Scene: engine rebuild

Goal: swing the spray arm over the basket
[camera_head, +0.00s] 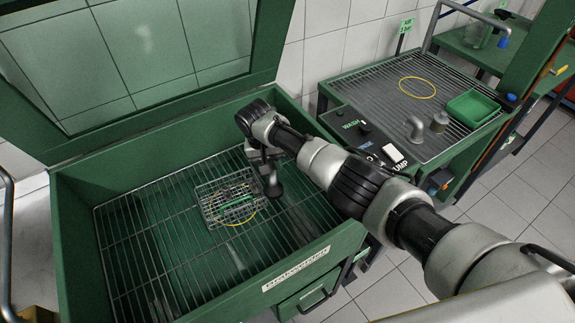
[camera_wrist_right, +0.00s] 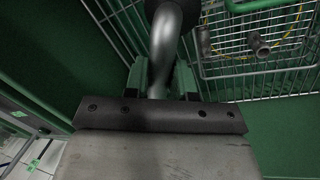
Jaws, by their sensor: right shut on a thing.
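The wire basket (camera_head: 211,216) stands on the grille inside the open green washer tank and holds small green and metal parts. In the right wrist view the basket (camera_wrist_right: 262,82) is at the upper right. My right gripper (camera_wrist_right: 160,82) has its green fingers shut around a curved silver pipe, the spray arm (camera_wrist_right: 163,45). In the head view my right gripper (camera_head: 262,160) is inside the tank, just right of the basket. A dark rounded end (camera_head: 272,187) hangs beside the basket's right edge. My arm hides most of the pipe there. My left gripper is not in view.
The tank's green lid (camera_head: 150,92) with its clear panel stands open behind. The tank's front wall (camera_head: 330,254) rises below my right arm. A control panel (camera_head: 362,133) and a draining rack (camera_head: 385,90) with a green tray (camera_head: 471,108) are at the right.

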